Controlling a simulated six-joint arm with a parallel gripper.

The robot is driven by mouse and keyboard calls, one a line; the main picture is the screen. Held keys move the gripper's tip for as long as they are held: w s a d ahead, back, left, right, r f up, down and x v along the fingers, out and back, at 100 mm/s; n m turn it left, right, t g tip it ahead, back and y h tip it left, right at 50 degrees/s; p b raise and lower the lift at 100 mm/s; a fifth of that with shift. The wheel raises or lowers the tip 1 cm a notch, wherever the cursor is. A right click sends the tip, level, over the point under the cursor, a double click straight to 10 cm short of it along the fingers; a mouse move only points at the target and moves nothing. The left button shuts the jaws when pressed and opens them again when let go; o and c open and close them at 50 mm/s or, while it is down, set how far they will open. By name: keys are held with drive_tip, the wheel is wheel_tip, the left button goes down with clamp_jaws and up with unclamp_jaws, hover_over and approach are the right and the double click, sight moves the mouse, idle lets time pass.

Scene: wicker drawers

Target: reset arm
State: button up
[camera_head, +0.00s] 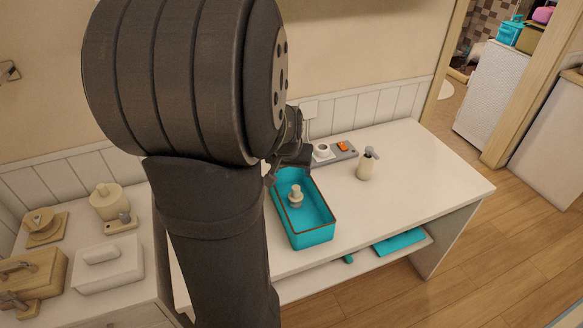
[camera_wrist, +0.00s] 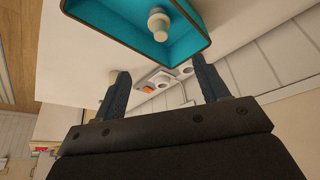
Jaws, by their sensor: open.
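My arm crosses the middle of the head view, and my gripper (camera_head: 285,165) shows only in part behind it, at the back left end of the teal basket (camera_head: 318,237). In the wrist view my gripper (camera_wrist: 163,86) has its two dark fingers spread wide, with nothing between them but background. The teal basket (camera_wrist: 189,48) is ahead of the fingers there, at the top of the picture. A small cream bottle (camera_head: 296,196) stands in the basket; it also shows in the wrist view (camera_wrist: 158,24).
A cream pump bottle (camera_head: 366,165) stands right of the basket on the white table (camera_head: 420,175). A grey tray (camera_head: 345,156) with a white cup and an orange item lies behind. A teal folded item (camera_head: 400,242) is on the lower shelf. The table's right side is clear.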

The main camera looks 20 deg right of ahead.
sight(295, 189)
idle(0.4)
drive_tip(key=x, duration=1.7)
drive_tip(key=shift+a+f, duration=0.1)
drive_tip(key=shift+f, duration=0.1)
drive_tip(key=shift+r, duration=0.1)
drive_tip(key=v, duration=1.7)
drive_tip(key=x, duration=1.7)
drive_tip(key=shift+w+f, duration=0.1)
drive_tip(key=shift+f, duration=0.2)
wheel_tip(295, 189, up, 7)
drive_tip(key=shift+f, duration=0.25)
drive_tip(key=shift+r, duration=0.45)
